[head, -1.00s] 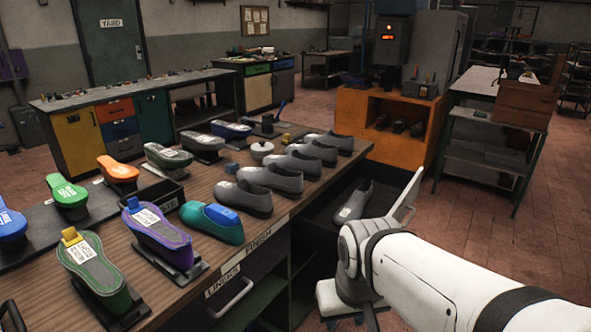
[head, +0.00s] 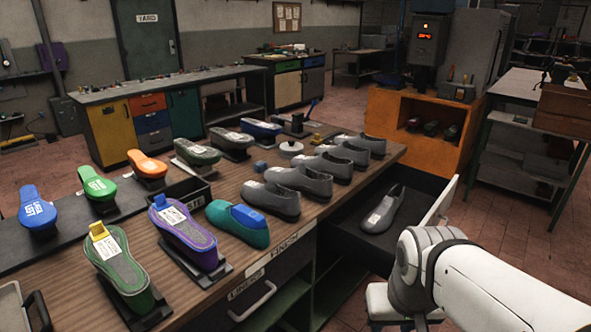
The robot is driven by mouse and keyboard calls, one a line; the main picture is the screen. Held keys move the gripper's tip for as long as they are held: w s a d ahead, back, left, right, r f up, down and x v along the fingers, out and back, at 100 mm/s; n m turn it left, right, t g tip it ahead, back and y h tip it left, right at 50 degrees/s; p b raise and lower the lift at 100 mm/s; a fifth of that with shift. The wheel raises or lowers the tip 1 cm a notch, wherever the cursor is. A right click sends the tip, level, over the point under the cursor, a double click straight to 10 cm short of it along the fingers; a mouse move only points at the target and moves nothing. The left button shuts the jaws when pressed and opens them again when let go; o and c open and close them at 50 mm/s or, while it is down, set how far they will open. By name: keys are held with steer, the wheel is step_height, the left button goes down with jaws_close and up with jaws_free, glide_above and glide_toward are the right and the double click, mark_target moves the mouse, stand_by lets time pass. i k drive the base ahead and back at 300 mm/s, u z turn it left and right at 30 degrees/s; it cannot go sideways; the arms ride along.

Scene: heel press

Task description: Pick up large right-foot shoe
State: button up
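Several grey shoes stand in a row on the bench, among them a near one with a white label (head: 270,199) and a far one (head: 362,146). Another grey shoe with a white label (head: 384,209) lies in a dark open drawer (head: 347,228) at the bench's right end. The labels are too small to read, so I cannot tell which shoe is the large right-foot one. My white arm comes in from the lower right. The wrist end of my gripper (head: 408,262) is in front of the drawer; its fingers are hidden or not distinguishable.
Colored soles and lasts on dark stands fill the left of the bench (head: 284,222), including a teal shoe form (head: 238,223). An orange cabinet (head: 391,107) is behind.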

mark_target(319, 186)
steer(key=i, duration=0.9)
